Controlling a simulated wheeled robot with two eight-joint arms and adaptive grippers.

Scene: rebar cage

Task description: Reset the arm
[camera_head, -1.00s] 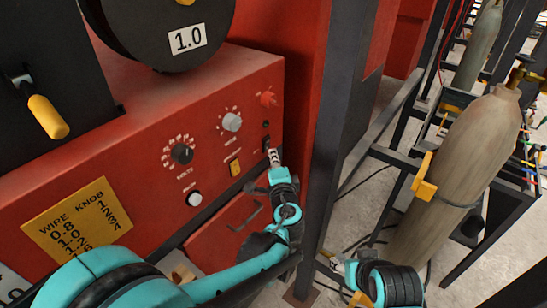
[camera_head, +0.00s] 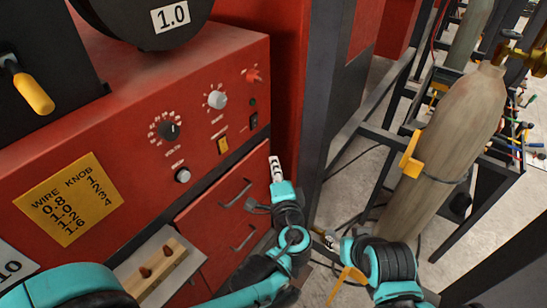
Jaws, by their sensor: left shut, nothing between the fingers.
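My left arm, turquoise and black, reaches in from the lower left. Its left gripper (camera_head: 275,163) is shut and empty, pointing up in front of the red machine's face, right of the drawers and below the small black switch (camera_head: 254,121). It appears apart from the switch. My right arm shows at the bottom centre right as a turquoise and black wrist. Its right gripper (camera_head: 328,238) is small in view, pointing left near the dark post, and its fingers are too unclear to judge.
The red machine (camera_head: 110,135) has knobs, a yellow button and a yellow label. Red drawers (camera_head: 222,205) and a tray with a wooden block (camera_head: 158,268) lie below. A dark post (camera_head: 325,90) stands right of it. A gas cylinder (camera_head: 450,140) stands in a black rack at right.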

